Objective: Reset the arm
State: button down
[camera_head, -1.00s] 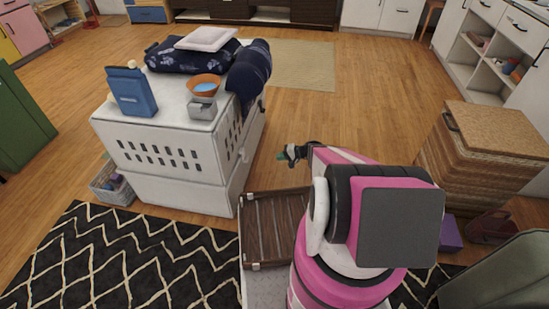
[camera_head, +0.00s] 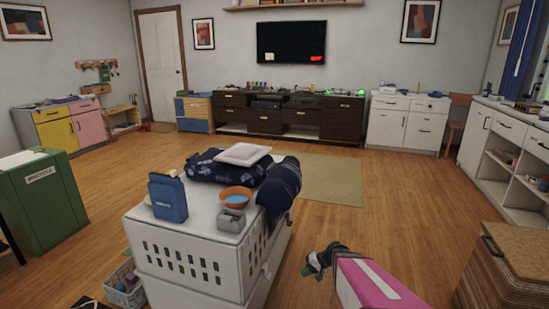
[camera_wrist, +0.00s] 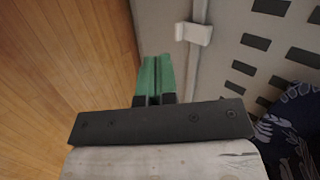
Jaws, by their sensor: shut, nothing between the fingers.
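My gripper (camera_head: 316,262) shows at the lower middle of the head view, at the end of my pink and white arm. It is right of the white crate-like cabinet (camera_head: 190,285), in front of open floor. In the wrist view the green fingertips (camera_wrist: 154,78) are together and hold nothing. There they point along the side of the white cabinet (camera_wrist: 235,25), with a pale handle or latch (camera_wrist: 194,33) just ahead to the right. I cannot tell the exact gap between the fingers and the cabinet.
On the cabinet are a blue package (camera_head: 168,198), an orange bowl (camera_head: 236,194), a small grey box (camera_head: 231,220) and dark blue cushions (camera_head: 279,184). A wicker basket (camera_head: 505,270) stands at the right. A green bin (camera_head: 45,205) is at the left. The wood floor (camera_head: 385,205) beyond is clear.

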jog(key=s+d+r+h, duration=0.2)
jog(key=s+r+h, duration=0.2)
jog(key=r, duration=0.4)
jog(key=s+d+r+n+h, duration=0.1)
jog(key=s+r+h, duration=0.3)
jog(key=r, duration=0.4)
jog(key=shift+s+d+r+g+h, duration=0.4)
jog(key=shift+s+d, duration=0.15)
jog(key=shift+d, duration=0.3)
